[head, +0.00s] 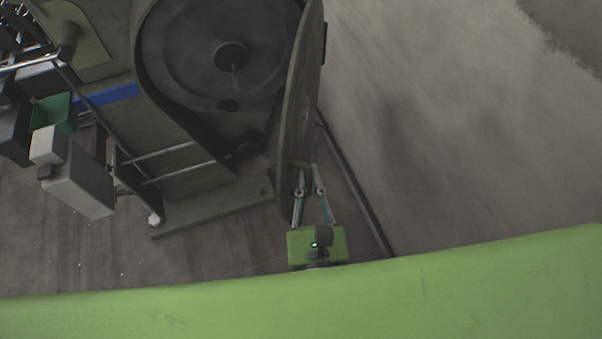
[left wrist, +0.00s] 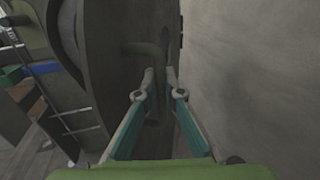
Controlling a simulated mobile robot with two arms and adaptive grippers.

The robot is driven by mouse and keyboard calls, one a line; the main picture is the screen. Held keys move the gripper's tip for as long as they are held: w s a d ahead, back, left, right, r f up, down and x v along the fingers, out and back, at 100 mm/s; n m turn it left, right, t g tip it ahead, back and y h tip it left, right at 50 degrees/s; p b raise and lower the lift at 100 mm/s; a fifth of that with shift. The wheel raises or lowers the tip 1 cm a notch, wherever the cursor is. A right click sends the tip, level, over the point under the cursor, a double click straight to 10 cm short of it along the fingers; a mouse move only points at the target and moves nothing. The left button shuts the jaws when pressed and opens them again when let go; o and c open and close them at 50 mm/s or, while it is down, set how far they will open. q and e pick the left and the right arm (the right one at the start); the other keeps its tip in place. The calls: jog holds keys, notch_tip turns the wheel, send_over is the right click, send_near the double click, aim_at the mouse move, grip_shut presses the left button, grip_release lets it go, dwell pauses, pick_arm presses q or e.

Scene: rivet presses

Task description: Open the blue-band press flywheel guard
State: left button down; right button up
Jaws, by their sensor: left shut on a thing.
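The press (head: 205,205) has a blue band (head: 108,96) at the left of the head view. Its dark round flywheel (head: 190,60) shows uncovered beside the guard. The flywheel guard (head: 300,90) is a grey panel, seen nearly edge-on and swung out from the flywheel. My left gripper (head: 310,172) is shut on the guard's handle at the panel's near end. In the left wrist view the guard (left wrist: 112,90) fills the middle left, and the handle (left wrist: 150,50) runs down to between the fingertips (left wrist: 159,78). My right gripper is not in view.
A grey wall-like surface (head: 450,130) lies to the right of the guard. A green bin (head: 54,113) and grey boxes (head: 80,185) are at the left of the press. Thin rods (head: 180,170) cross low on the press. Open floor (head: 90,250) lies in front.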

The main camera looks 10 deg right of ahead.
pick_arm(q)
jog(key=shift+d, duration=0.1)
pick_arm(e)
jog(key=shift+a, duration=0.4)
pick_arm(q)
jog(key=c, duration=2.4)
grip_release()
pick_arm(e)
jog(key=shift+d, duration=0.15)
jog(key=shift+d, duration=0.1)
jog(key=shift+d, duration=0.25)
